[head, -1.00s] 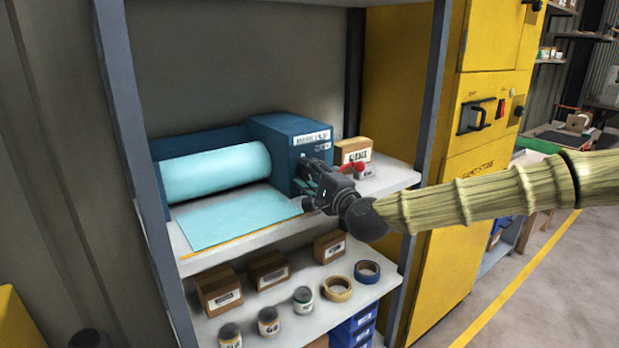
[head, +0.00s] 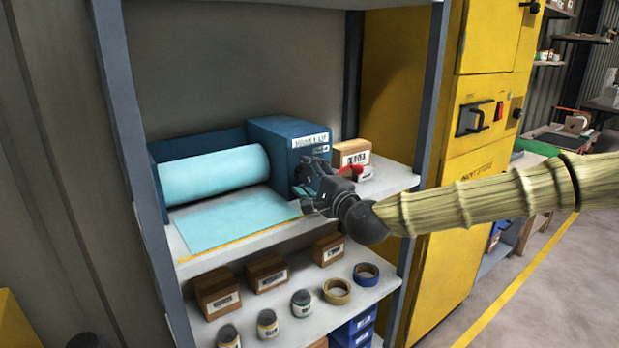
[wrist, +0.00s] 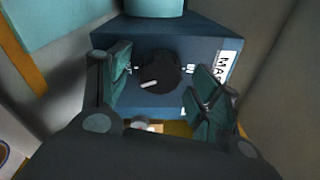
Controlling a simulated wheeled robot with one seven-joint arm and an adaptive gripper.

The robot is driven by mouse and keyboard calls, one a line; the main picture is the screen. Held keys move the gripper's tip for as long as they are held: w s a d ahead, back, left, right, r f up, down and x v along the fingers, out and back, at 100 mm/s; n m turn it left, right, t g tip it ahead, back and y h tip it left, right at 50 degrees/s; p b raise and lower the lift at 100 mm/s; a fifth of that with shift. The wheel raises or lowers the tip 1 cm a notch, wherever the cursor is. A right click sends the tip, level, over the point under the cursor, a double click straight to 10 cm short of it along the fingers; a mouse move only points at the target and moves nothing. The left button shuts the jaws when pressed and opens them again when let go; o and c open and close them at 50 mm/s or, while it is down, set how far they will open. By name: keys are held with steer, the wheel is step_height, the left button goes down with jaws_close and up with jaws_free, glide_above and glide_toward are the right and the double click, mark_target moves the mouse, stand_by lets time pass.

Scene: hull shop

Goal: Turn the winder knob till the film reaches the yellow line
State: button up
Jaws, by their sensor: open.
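The blue winder box (head: 285,140) stands on the upper shelf, with a light-blue film roll (head: 215,173) to its left. The film sheet (head: 240,217) lies flat on the shelf, its front edge close to the yellow line (head: 240,245); a thin strip of shelf seems to show between them at the left. My gripper (head: 312,190) is at the box's front face. In the wrist view the black winder knob (wrist: 158,72), with a white pointer mark, sits between the open fingers (wrist: 160,88), apart from both. In the head view my gripper hides the knob.
A cardboard box (head: 351,153) and a small red-topped item (head: 352,171) stand right of the winder. Shelf posts (head: 135,130) flank the bay. The lower shelf holds boxes, jars and tape rolls (head: 366,274). A yellow cabinet (head: 480,110) stands at right.

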steer(key=v, duration=1.2)
steer(key=shift+w+d, duration=0.1)
steer(key=s+a+f+n+g+h+p, duration=0.1)
steer(key=s+a+f+n+g, duration=0.15)
steer(key=f, duration=0.75)
steer(key=s+a+f+n+g+p, duration=0.1)
steer(key=s+f+g, duration=0.15)
steer(key=f, duration=0.65)
steer(key=s+d+f+n+g+h+p, duration=0.1)
steer(key=s+f+n+g, duration=0.1)
steer(key=s+f, duration=0.45)
steer(key=s+f+n+g+h+p, duration=0.15)
steer(key=s+f, duration=0.25)
steer(key=f, duration=0.6)
steer(key=s+d+f+n+g+h+p, duration=0.1)
steer(key=s+d+f+n+g, duration=0.1)
steer(key=s+d+f, duration=0.3)
steer(key=s+d+f+n+g+h, duration=0.1)
steer(key=s+d+f+g, duration=0.1)
steer(key=s+f, duration=0.45)
steer(key=s+d+f+n+g+h+p, duration=0.2)
steer(key=s+d+f+n+g+h, duration=0.1)
steer(key=s+d, duration=0.9)
steer(key=shift+s+d+f+n+h, duration=0.2)
steer(key=shift+s+n+h, duration=0.15)
steer(key=shift+s+n, duration=0.55)
